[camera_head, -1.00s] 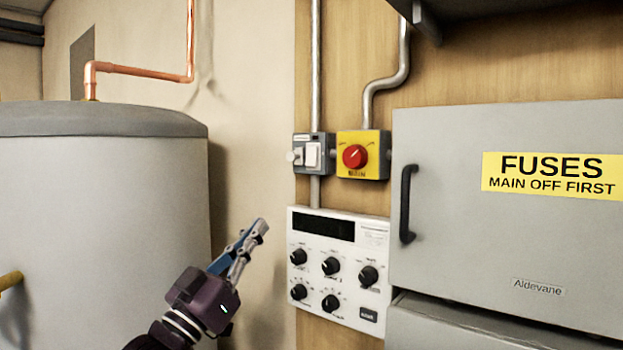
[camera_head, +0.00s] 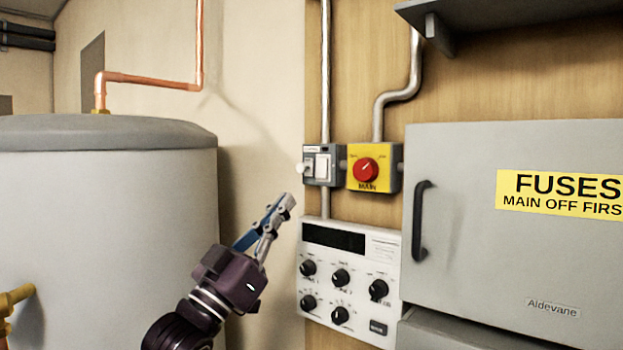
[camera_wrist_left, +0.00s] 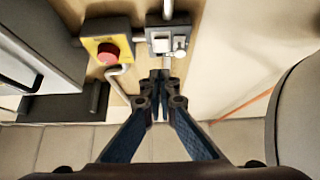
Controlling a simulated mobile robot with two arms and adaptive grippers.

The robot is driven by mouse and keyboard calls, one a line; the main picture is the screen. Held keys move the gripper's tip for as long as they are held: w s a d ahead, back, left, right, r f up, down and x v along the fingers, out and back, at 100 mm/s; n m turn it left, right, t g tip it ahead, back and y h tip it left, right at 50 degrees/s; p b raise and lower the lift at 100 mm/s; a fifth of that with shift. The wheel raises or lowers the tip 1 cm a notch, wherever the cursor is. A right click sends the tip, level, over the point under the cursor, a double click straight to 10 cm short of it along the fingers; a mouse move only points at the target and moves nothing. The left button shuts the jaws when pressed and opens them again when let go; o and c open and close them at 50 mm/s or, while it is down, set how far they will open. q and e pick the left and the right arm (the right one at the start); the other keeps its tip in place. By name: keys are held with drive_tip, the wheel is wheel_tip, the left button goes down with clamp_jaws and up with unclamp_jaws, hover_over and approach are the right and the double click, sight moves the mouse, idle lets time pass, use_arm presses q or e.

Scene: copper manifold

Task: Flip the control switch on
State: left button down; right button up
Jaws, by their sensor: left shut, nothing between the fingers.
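The control switch (camera_head: 322,165) is a grey box with a white rocker, fixed on the wooden board left of the yellow box with the red main knob (camera_head: 365,170). A small pale knob sticks out of its left side. My left gripper (camera_head: 289,199) is shut and empty, below and left of the switch and apart from it in the head view. In the left wrist view, the switch (camera_wrist_left: 172,40) shows beyond the shut fingertips (camera_wrist_left: 160,75), near the top of the picture. My right gripper is not in view.
A white control panel (camera_head: 350,240) with several black knobs is below the switch. A grey fuse cabinet (camera_head: 450,270) with a black handle stands to the right. A large grey tank (camera_head: 110,220) fills the left, with free room between it and the board.

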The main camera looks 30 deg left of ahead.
sight(322, 172)
use_arm(q)
drive_tip(key=w+r+p, duration=0.1)
drive_tip(key=w, duration=0.1)
drive_tip(key=w+r+p, duration=0.1)
drive_tip(key=w, duration=0.2)
drive_tip(key=w+r+p, duration=0.1)
drive_tip(key=w, duration=0.1)
drive_tip(key=shift+w+d+p, duration=0.3)
drive_tip(key=shift+p, duration=0.05)
drive_tip(key=shift+w+f, duration=0.1)
drive_tip(key=shift+w, duration=0.25)
